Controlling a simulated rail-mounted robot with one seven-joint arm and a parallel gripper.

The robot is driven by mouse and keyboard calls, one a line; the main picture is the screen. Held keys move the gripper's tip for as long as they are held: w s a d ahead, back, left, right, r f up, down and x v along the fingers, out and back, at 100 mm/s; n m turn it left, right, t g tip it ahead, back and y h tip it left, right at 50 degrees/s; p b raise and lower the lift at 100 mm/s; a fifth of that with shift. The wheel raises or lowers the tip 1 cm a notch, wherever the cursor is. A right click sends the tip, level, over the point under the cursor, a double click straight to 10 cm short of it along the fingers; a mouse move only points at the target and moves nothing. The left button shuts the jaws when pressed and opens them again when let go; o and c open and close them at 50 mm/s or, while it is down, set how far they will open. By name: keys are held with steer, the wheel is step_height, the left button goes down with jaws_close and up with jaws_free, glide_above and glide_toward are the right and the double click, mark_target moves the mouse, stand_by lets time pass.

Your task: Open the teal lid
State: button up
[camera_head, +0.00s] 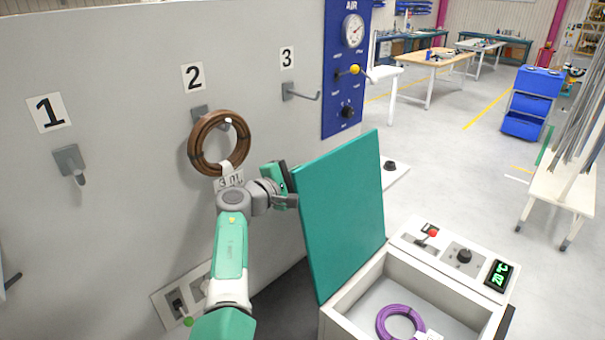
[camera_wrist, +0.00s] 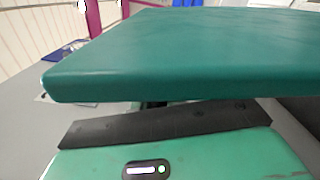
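The teal lid (camera_head: 342,212) stands raised, nearly upright, at the left edge of the white box (camera_head: 352,317), so the box is open. A purple cable coil (camera_head: 401,322) with a white tag lies inside. My gripper (camera_head: 290,190) is at the left, outer side of the lid, close to its edge. In the wrist view the teal lid (camera_wrist: 190,55) spans the upper picture, just beyond the gripper's green and dark body. The fingers are hidden there, and I cannot tell whether they touch the lid.
The grey wall panel holds numbered hooks; a brown cable coil (camera_head: 219,143) hangs on hook 2, while hooks 1 (camera_head: 70,163) and 3 (camera_head: 298,92) are empty. A blue air panel (camera_head: 346,70) is behind the lid. Controls and a green display (camera_head: 498,274) sit right of the opening.

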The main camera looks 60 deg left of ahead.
steer(key=o, duration=0.4)
steer(key=shift+w+d, duration=0.1)
steer(key=shift+w, duration=0.1)
steer(key=shift+c, duration=0.2)
steer(key=shift+s, duration=0.2)
steer(key=v, duration=0.7)
steer(key=shift+s+p, duration=0.25)
steer(key=shift+p, duration=0.05)
steer(key=shift+d, duration=0.1)
